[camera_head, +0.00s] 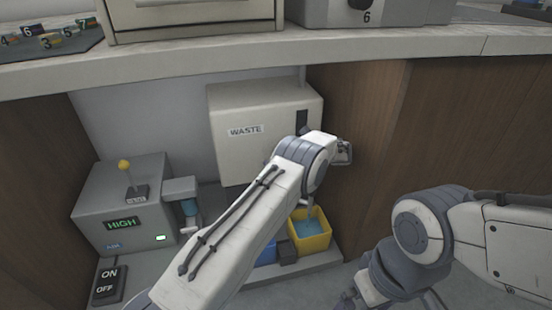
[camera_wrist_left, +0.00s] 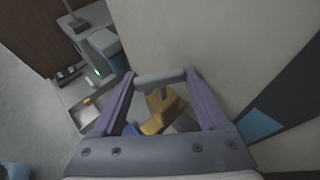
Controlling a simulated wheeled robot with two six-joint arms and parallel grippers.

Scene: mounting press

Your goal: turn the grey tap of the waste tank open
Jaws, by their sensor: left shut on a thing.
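The waste tank (camera_head: 262,110) is a cream box marked WASTE under the counter, with a dark strip at the right of its front. My left gripper (camera_head: 342,152) is at the tank's right side, partly behind my own wrist. In the left wrist view the fingers are shut on the grey tap (camera_wrist_left: 160,77), a short bar between the two tips. The tap is hidden in the head view. A yellow tub (camera_head: 310,245) holding blue liquid stands below, with a thin pale shape above it. My right gripper is low at the right, and its fingers are unclear.
A grey box (camera_head: 122,210) with a yellow-knobbed lever and a HIGH display stands to the left, an ON/OFF switch (camera_head: 107,284) before it. A blue tub (camera_head: 265,253) is beside the yellow one. The counter edge (camera_head: 400,57) overhangs. A wooden panel (camera_head: 365,130) closes the right side.

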